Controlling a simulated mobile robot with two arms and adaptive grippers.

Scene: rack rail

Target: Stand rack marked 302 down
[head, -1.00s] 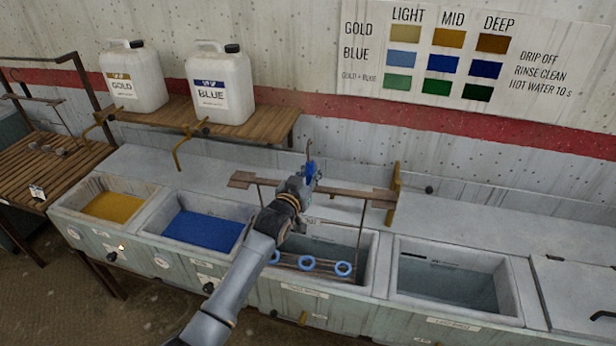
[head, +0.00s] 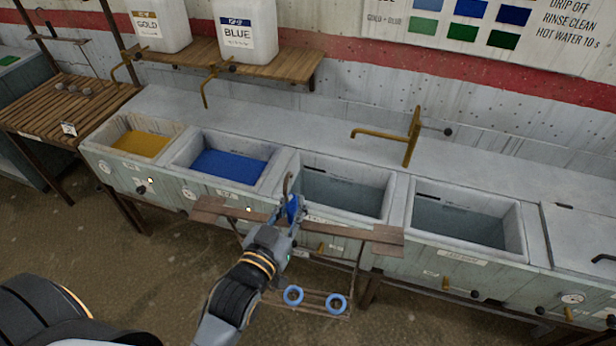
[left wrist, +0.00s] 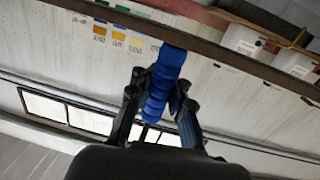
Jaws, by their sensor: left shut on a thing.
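The rack (head: 375,236) hangs from my left gripper (head: 289,218) in the head view. It has a wooden top bar, thin side rods and a slatted lower shelf with blue rings (head: 336,303); part of it is hidden behind my arm. My left gripper is shut on the rack's blue-wrapped handle, which shows between the fingers in the left wrist view (left wrist: 165,75). The rack is clear of the basins, in front of their front panel and above the floor. I cannot read a 302 mark on it. My right gripper is not in view.
Basins of gold (head: 141,143) and blue liquid (head: 228,166) stand left of two greyish basins (head: 345,188) (head: 465,221). A slatted wooden table (head: 38,112) stands at the far left, with small round grey things and a card. Brass taps (head: 412,137) project above the counter.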

